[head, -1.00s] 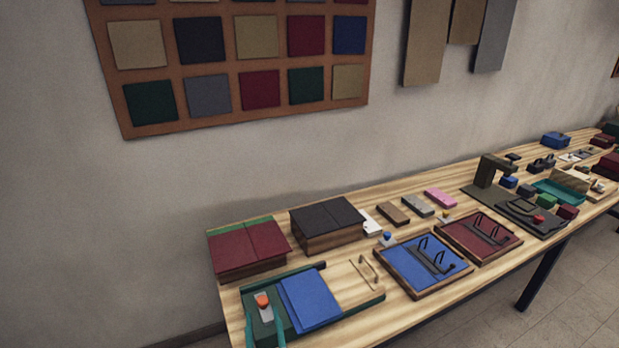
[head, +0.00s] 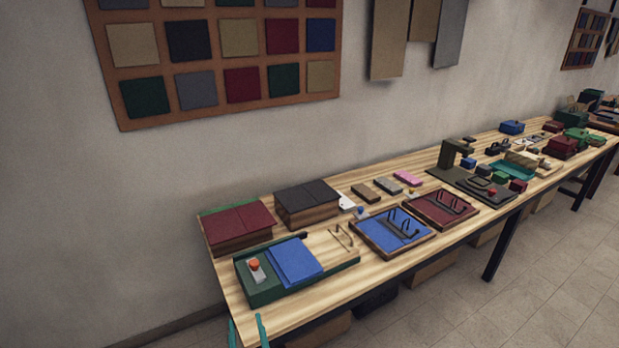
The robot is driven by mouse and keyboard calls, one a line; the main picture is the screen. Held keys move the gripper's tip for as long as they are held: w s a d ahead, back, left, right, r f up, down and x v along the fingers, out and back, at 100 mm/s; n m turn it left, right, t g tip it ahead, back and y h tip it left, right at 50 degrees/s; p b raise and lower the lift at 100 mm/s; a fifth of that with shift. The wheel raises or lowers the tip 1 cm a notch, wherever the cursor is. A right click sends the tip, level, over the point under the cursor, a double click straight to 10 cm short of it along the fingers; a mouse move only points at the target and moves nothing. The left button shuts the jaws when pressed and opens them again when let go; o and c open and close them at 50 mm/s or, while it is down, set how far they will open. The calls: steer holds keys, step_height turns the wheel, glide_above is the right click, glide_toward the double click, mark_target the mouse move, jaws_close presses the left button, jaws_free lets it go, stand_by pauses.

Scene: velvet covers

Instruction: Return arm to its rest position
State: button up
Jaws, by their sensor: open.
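My gripper (head: 247,331) shows only by its two teal fingertips at the bottom edge of the head view. They stand apart with nothing between them. They are in front of the near left end of the wooden workbench (head: 290,322). A green tray (head: 262,290) with a blue velvet sheet (head: 294,262) and an orange-topped grey piece (head: 257,270) lies on the bench beyond the fingertips. The rest of my arm is out of view.
Behind the tray are a red-topped box (head: 236,229) and a dark-topped box (head: 308,203). Framed blue (head: 391,230) and red (head: 440,206) panels with handles lie to the right. A dark press (head: 462,170) stands farther along. The floor (head: 440,315) in front is clear.

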steer(key=s+d+f+m+h, duration=0.15)
steer(key=s+d+f, duration=0.3)
steer(key=s, duration=0.45)
steer(key=s+d+f+m+h, duration=0.1)
steer(key=s+d+f+h, duration=0.1)
steer(key=s+d+f, duration=0.5)
steer(key=s+d+r+g+h, duration=0.1)
steer(key=s+d+r, duration=0.1)
steer(key=s, duration=0.8)
steer(key=s+d+r+m+h, duration=0.1)
steer(key=s+r, duration=0.3)
steer(key=s, duration=0.7)
steer(key=shift+d+r+g, duration=0.4)
steer(key=shift+d, duration=0.25)
